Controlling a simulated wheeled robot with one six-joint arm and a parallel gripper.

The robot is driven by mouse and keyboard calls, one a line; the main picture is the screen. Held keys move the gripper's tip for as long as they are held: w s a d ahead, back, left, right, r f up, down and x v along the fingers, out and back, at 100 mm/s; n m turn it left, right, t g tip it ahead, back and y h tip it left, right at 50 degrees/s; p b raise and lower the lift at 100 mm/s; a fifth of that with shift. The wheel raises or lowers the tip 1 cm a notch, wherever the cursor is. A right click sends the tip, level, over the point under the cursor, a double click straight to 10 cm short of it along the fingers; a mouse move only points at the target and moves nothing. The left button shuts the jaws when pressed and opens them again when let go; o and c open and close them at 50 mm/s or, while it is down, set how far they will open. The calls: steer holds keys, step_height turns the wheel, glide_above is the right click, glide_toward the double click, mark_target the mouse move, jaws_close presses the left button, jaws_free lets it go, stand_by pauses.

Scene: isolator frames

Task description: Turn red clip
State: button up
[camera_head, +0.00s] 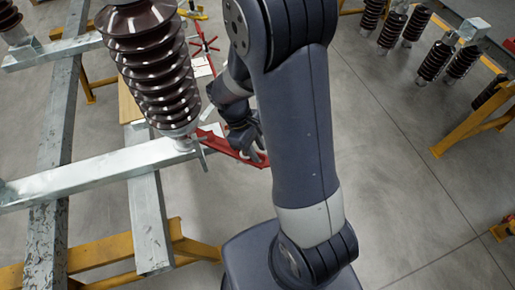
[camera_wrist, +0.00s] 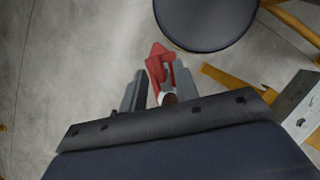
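The red clip (camera_head: 230,148) is a long red piece beside the foot of a brown ribbed insulator (camera_head: 155,65) in the head view. In the wrist view its red end (camera_wrist: 157,62) shows beyond and between my fingertips. My gripper (camera_wrist: 160,90) has its two grey fingers apart, one on each side of the red piece. A gap shows by the left finger; contact on the right side cannot be told. In the head view my gripper (camera_head: 252,148) is at the clip's right part, and my arm hides some of the surroundings.
A grey metal beam (camera_head: 100,172) carries the insulator over a yellow frame (camera_head: 95,258). More insulators (camera_head: 435,60) and a yellow stand (camera_head: 475,125) are at the right. The concrete floor (camera_head: 385,160) between is clear. A metal beam end (camera_wrist: 300,105) shows at the wrist view's right.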

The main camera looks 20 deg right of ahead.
steer(key=shift+s+f, duration=0.1)
steer(key=shift+f, duration=0.25)
steer(key=shift+c, duration=0.3)
jaws_close()
